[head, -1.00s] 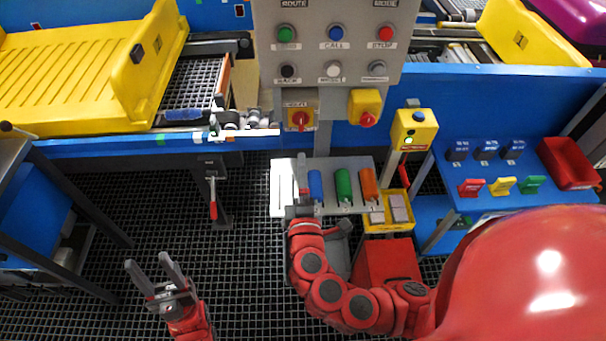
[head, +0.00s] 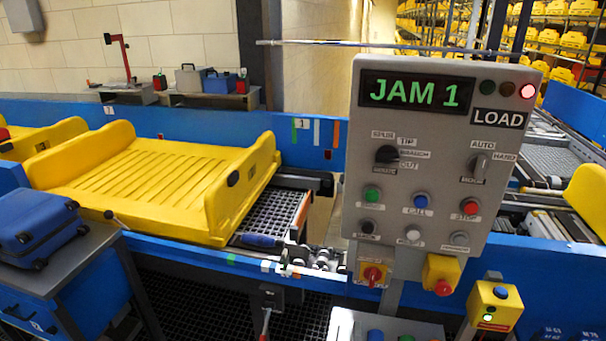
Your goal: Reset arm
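Neither of my arms or grippers shows in the head view now. The grey control panel (head: 435,185) stands at the right of the middle. Its display (head: 415,92) reads "JAM 1" in green, and a red lamp (head: 527,91) is lit at its top right beside a "LOAD" label. Below it are a black selector knob (head: 387,155), a mode switch (head: 478,167) and several push buttons. Two yellow boxes with red knobs sit under the panel. A yellow tray (head: 160,185) rests on the conveyor at the left, next to a dark mesh section (head: 272,217).
A blue suitcase (head: 37,230) lies on a metal table at the left. A small yellow box with a blue button (head: 495,305) stands at the lower right. Blue conveyor sides run across the view. Several yellow trays fill racks at the back right.

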